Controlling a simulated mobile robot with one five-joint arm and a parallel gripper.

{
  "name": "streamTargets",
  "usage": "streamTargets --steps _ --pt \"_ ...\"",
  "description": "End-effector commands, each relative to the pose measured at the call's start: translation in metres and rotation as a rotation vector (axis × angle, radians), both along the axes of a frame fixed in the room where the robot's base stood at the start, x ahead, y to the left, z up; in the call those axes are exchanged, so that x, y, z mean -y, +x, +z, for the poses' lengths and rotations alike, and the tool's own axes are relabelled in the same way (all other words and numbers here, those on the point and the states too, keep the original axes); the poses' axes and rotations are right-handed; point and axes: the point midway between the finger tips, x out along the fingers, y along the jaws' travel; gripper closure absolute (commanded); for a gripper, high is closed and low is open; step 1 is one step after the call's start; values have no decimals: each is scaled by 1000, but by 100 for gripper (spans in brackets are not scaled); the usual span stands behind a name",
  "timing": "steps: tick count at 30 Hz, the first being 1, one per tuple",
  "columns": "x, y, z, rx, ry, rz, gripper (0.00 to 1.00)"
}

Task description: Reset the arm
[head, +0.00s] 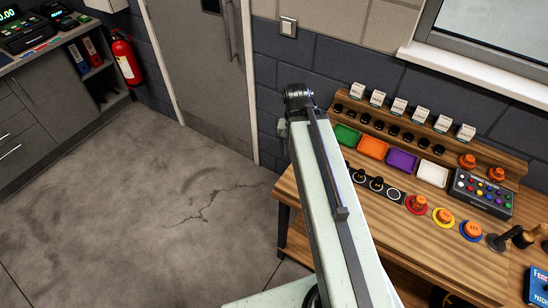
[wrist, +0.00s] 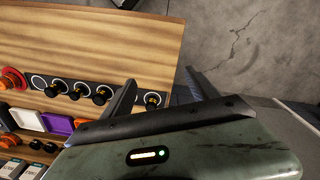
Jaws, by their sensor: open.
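My gripper (wrist: 160,76) shows in the wrist view with its two dark fingers apart and nothing between them. Its fingertips lie across the edge of the wooden bench (wrist: 100,30), with the grey floor beyond. A black knob with a yellow mark (wrist: 152,101) shows between the fingers, farther off; I cannot tell its distance from them. In the head view, my pale green arm rises from the bottom to a dark joint and covers part of the bench (head: 450,262). I cannot make out my gripper in that view.
The bench holds green (head: 346,135), orange (head: 373,146), purple (head: 402,160) and white (head: 432,174) trays, a button box (head: 482,194), and several knobs on coloured rings. A fire extinguisher (head: 127,60) hangs at the back left. The floor (head: 150,200) left of the bench is clear.

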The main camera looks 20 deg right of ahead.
Motion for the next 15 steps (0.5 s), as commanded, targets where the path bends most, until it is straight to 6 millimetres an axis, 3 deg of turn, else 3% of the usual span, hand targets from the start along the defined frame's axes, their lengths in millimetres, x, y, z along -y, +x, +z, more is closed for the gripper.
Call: streamTargets --steps 1,3,5,9,15 --pt "-41 3 0 -2 14 149 31" --pt "-82 4 0 -2 33 323 31" --pt "-106 4 0 -2 43 428 31" --pt "-114 3 0 -2 53 526 31" --pt "-114 3 0 -2 53 527 31"
